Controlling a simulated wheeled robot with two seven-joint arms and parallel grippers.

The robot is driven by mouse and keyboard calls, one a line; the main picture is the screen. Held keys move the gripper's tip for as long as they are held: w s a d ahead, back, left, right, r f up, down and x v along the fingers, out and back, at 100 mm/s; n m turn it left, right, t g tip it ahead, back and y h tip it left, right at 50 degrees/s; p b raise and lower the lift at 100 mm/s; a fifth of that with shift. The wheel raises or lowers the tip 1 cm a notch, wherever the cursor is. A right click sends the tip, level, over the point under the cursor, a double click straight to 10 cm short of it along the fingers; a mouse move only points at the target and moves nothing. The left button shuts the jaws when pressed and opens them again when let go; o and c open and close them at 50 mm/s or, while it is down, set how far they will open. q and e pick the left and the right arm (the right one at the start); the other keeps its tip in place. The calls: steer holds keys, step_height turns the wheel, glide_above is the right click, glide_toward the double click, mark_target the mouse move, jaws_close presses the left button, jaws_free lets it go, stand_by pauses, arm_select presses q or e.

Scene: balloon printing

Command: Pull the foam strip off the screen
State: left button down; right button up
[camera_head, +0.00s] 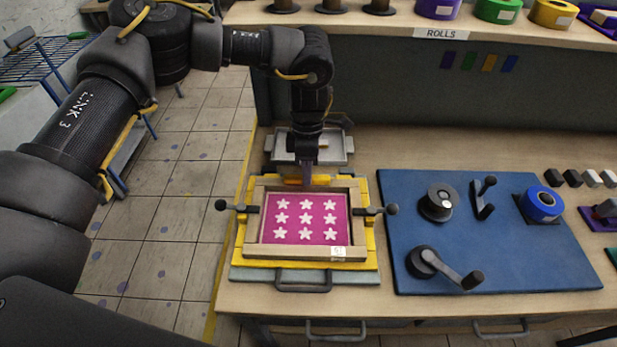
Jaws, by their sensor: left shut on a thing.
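The screen is a wooden frame (252,222) around a magenta panel (320,207) with rows of white stars. It lies flat on a yellow base, with a black-knobbed clamp on its left (238,208) and another on its right (375,210). My left gripper (307,179) points down at the far edge of the frame. It is shut on the foam strip, which is mostly hidden by the fingers and hard to tell from the yellow parts there. I cannot tell whether the strip still touches the screen. My right gripper is not in view.
A grey tray (334,148) stands behind the screen. A blue board (480,265) with cranks, a dark spool (437,203) and a blue roll (541,204) lies to the right. A shelf labelled ROLLS (441,33) holds colored rolls above the back. Tiled floor lies left.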

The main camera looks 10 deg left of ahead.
arm_select(q)
steer(key=shift+w+r+p, duration=0.15)
steer(key=shift+r+p, duration=0.3)
steer(key=shift+r, duration=0.3)
steer(key=shift+s+r, duration=0.15)
steer(key=shift+s, duration=0.05)
steer(key=shift+w+r+p, duration=0.1)
steer(key=shift+r+p, duration=0.6)
steer(key=shift+r, duration=0.05)
step_height(320, 180, up, 6)
steer(key=p, duration=0.4)
